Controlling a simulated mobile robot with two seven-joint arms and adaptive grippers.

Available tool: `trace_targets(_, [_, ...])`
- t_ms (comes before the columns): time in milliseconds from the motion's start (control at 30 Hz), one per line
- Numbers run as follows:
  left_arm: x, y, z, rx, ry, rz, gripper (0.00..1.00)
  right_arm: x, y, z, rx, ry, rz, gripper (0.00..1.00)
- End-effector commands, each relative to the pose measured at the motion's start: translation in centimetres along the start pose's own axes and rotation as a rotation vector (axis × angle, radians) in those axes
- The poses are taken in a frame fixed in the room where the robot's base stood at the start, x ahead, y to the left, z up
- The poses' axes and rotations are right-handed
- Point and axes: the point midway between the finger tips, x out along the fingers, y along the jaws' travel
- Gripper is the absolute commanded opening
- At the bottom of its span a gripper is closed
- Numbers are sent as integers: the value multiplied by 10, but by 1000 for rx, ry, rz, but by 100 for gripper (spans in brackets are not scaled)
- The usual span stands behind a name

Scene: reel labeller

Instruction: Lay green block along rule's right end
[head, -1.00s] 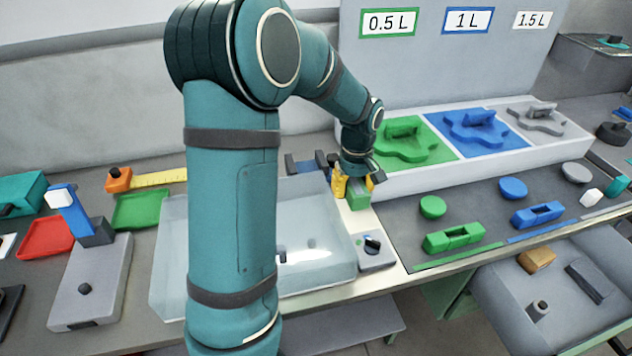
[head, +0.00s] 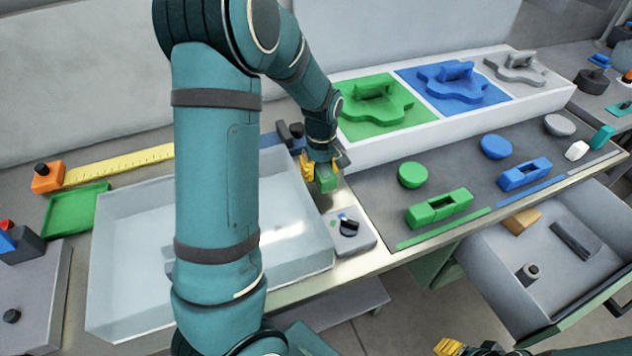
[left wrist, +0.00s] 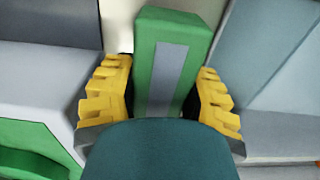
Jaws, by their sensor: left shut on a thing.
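The green block (head: 327,183) is held in my left gripper (head: 321,170), above the pale strip between the clear bin and the dark mat. In the left wrist view the block (left wrist: 148,60) has a grey stripe along its face and stands between the yellow fingers of the left gripper (left wrist: 163,78). The yellow rule (head: 120,164) lies at the back left, with an orange end piece (head: 47,177) at its left end. My left arm hides the rule's right end. Part of my right gripper (head: 468,348) shows at the bottom edge; its jaw opening is unclear.
A clear bin (head: 120,285) stands in front of the rule, beside a green tray (head: 75,210). A knob box (head: 352,236) is close to the held block. A white rack (head: 440,128) with green, blue and grey shapes stands behind the mat. An open drawer (head: 590,240) is at right.

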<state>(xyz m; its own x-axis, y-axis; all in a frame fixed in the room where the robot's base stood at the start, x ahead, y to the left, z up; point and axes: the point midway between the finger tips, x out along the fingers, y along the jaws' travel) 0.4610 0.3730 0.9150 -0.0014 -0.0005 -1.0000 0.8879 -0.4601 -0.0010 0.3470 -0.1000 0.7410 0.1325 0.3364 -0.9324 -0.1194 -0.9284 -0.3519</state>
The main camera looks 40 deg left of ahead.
Motion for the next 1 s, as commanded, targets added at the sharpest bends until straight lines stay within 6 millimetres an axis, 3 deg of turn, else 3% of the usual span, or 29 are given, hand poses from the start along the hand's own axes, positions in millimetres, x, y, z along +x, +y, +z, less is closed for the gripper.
trace_targets(400, [42, 0, 0, 0, 0, 0, 2, 12, 4, -2, -1, 6, 0, 47])
trace_targets(767, [44, 0, 0, 0, 1, 1, 2, 13, 4, -2, -1, 7, 0, 47])
trace_targets(800, [44, 0, 0, 0, 1, 1, 55, 13, 4, -2, -1, 7, 0, 47])
trace_targets(1000, [44, 0, 0, 0, 1, 1, 59, 12, 4, -2, -1, 7, 0, 47])
